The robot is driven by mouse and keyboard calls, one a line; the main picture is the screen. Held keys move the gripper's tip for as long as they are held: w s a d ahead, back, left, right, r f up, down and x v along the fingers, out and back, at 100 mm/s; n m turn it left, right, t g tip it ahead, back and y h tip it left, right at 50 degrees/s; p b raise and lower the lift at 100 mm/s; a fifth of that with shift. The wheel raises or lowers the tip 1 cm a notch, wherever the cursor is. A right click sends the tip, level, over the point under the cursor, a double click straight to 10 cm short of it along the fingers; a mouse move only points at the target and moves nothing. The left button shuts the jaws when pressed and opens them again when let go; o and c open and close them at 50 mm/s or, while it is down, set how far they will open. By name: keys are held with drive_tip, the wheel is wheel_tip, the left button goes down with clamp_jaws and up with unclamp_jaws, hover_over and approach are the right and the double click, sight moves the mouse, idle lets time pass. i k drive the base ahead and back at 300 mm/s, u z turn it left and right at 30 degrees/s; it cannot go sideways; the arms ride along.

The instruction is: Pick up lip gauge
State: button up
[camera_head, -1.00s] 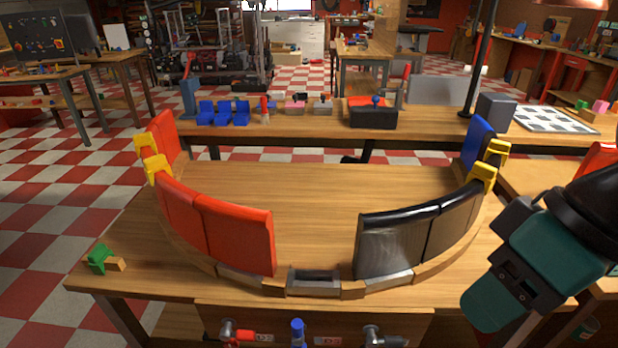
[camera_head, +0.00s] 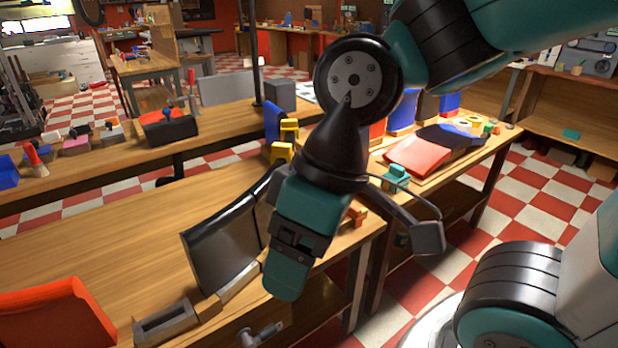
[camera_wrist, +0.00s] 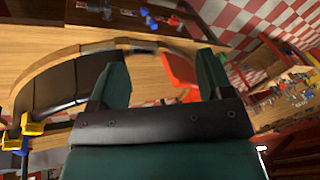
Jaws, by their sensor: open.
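My gripper (camera_head: 286,278) hangs over the near right part of the curved wooden assembly in the head view. In the wrist view my gripper (camera_wrist: 160,78) shows two green fingers spread wide, with nothing held between them. I cannot tell for sure which object is the lip gauge. A small green block piece (camera_head: 396,176) rests on the right-hand bench, and a small orange piece (camera_head: 357,213) lies at the main bench's right end, partly behind my arm. Neither is touching my gripper.
Black curved panels (camera_head: 222,246) and a red panel (camera_head: 58,312) stand on the main bench, with yellow clamps (camera_head: 283,151) behind. The right bench (camera_head: 482,150) holds red and dark panels. The main bench's middle is clear.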

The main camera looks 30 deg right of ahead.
sight(397, 173)
drive_tip(key=z, duration=0.55)
drive_tip(key=k, duration=0.65)
drive_tip(key=z, duration=0.8)
drive_tip(key=i, duration=1.35)
drive_tip(key=u, duration=0.95)
drive_tip(key=i, duration=0.35)
drive_tip(key=u, duration=0.35)
